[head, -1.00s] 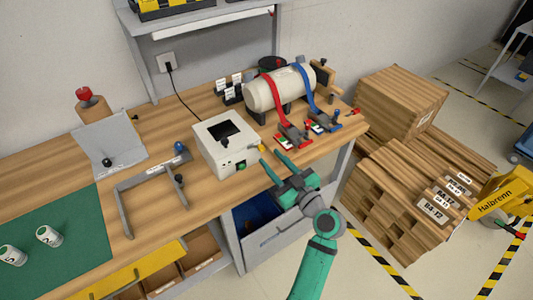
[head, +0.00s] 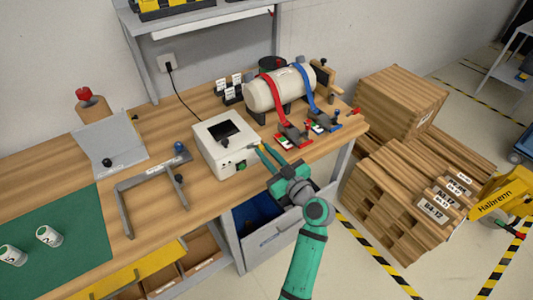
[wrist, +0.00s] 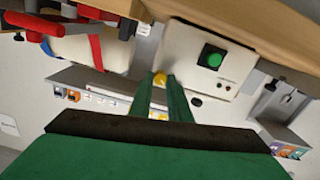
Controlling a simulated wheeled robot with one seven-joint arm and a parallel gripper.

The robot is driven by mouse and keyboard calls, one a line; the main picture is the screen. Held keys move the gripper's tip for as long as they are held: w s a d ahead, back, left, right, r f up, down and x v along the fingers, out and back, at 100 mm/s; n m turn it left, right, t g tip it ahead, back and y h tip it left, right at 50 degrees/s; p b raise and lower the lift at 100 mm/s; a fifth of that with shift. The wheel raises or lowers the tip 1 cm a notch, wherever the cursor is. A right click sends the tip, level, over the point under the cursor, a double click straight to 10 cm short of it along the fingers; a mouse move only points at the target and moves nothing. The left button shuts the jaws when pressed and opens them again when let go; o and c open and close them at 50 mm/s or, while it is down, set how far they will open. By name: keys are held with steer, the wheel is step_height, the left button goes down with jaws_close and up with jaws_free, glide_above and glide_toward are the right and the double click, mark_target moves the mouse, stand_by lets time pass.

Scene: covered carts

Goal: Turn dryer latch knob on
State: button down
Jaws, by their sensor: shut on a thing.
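The dryer is a white box (head: 213,163) with a dark screen on top and a green button (head: 242,166) on its front face. In the wrist view the box front (wrist: 183,45) shows at the top, with the green button (wrist: 212,57). A small yellow knob (wrist: 160,79) sits at the box's edge, between my fingertips. My gripper (head: 261,149) is at the box's right front corner, with its green fingers shut on the knob. The fingers hide most of the knob in the head view, and I cannot tell its turned angle.
A cream cylinder (head: 262,98) with red (head: 270,93) and blue straps stands right behind the box, with clamps before it. A grey bracket frame (head: 124,208) lies left of the box.

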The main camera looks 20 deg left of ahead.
steer(key=shift+m, duration=0.6)
steer(key=c, duration=1.7)
jaws_free()
steer(key=shift+o, duration=0.2)
steer(key=shift+s+d, duration=0.1)
steer(key=v, duration=1)
steer(key=shift+s+d, duration=0.25)
